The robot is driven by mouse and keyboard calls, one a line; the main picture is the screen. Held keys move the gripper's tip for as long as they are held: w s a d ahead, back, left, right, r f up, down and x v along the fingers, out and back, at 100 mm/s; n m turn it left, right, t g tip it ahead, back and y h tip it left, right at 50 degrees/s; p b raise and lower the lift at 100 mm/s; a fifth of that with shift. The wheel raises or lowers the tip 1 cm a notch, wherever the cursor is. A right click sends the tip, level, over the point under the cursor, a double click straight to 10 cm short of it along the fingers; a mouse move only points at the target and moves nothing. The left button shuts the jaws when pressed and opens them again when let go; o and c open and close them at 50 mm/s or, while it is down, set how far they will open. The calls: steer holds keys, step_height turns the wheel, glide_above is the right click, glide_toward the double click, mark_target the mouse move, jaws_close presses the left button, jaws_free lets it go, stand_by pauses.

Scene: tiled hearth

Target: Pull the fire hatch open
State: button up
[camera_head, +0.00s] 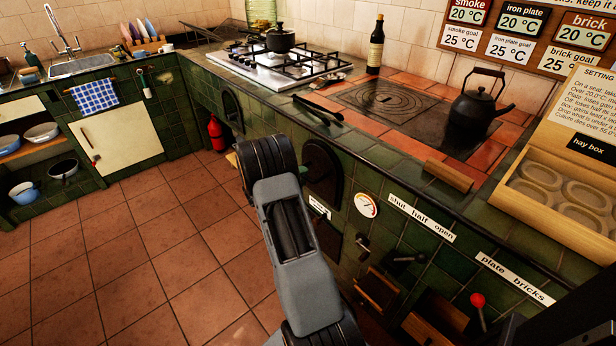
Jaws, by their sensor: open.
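A dark round hatch (326,168) is set in the green tiled front of the hearth, just right of my arm's black joint. It looks like the fire hatch, though my arm covers part of its left side. I cannot make out its handle or whether it is ajar. A small white label (320,207) below it is too small to read. My grey arm reaches up from the bottom of the picture and ends in black joint parts left of the hatch. My gripper does not show; the arm hides the area beyond the joint.
A dial gauge (367,205), a black lever (408,258) and a red-knobbed lever (478,300) are on the hearth front. A kettle (478,106) stands on the iron plate (385,97). A red extinguisher (216,133) stands farther left. The tiled floor (140,255) is clear.

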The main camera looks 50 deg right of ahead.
mark_target(313, 175)
steer(key=shift+x, duration=1.75)
jaws_close()
